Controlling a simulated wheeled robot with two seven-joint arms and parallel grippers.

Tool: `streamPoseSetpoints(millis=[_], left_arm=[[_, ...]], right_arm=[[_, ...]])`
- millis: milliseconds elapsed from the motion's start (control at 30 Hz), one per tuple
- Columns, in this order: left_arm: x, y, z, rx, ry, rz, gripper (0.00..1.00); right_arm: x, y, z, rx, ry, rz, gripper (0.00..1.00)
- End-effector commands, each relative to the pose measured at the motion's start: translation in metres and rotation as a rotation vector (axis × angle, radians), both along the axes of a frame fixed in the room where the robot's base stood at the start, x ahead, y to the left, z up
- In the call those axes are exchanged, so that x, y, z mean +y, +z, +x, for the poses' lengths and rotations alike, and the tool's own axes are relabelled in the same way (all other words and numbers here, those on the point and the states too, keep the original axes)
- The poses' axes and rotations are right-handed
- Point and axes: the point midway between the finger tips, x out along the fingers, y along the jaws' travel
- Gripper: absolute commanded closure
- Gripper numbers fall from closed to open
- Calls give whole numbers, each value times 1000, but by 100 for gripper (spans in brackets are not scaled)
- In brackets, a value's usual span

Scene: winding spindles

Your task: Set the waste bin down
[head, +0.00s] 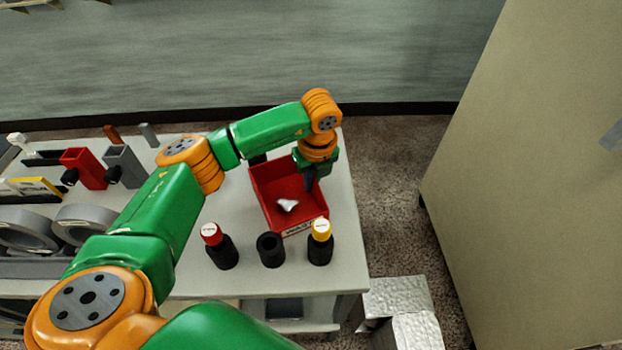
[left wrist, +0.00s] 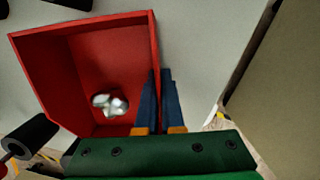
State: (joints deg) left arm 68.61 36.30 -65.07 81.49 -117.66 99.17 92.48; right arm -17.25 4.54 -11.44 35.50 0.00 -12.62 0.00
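The red waste bin (head: 272,186) is at the right end of the grey table, upright, with a label on its front. A crumpled silvery scrap (head: 288,206) lies inside it. My left gripper (head: 310,184) reaches down at the bin's right side. In the left wrist view, its two blue fingers (left wrist: 158,92) are closed on either side of the bin's right wall, and the bin (left wrist: 45,72) fills the left of that view. Whether the bin's base touches the table cannot be told. My right gripper is not in view.
In front of the bin stand a black holder with a red cap (head: 221,247), an open black cup (head: 271,249) and a black holder with a yellow cap (head: 319,243). Grey rolls (head: 85,226) and a red box (head: 83,168) are at left. A tall beige cabinet (head: 540,170) stands at right.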

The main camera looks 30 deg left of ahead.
Motion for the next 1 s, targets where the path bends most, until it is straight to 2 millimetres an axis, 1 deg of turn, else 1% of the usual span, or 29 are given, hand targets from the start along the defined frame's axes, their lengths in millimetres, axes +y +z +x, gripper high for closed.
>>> streamPoseSetpoints(millis=[100, 133, 167, 200, 233, 467, 567, 600, 667, 767, 900, 1000], left_arm=[[0, -4, 0, 0, 0, 0, 100], [0, -3, 0, 0, 0, 0, 87], [0, -3, 0, 0, 0, 0, 79], [0, -2, 0, 0, 0, 0, 69], [0, -2, 0, 0, 0, 0, 66], [0, -2, 0, 0, 0, 0, 66], [0, 4, 0, 0, 0, 0, 66], [-1, 5, 0, -1, 0, 0, 66], [-2, 14, 0, -3, -1, 0, 66], [-5, 36, -2, -6, -2, -1, 66], [-10, 72, -6, -6, -3, -1, 66], [-12, 97, -8, -5, 0, 1, 66]], right_arm=[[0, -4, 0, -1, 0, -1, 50], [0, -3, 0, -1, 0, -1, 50], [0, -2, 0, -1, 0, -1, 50], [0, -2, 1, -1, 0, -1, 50], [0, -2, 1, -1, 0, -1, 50], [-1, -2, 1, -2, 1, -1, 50], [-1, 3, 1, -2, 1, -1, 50], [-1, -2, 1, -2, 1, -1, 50], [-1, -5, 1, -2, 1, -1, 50], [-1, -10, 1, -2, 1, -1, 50], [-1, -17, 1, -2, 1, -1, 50], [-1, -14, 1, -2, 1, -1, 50]])
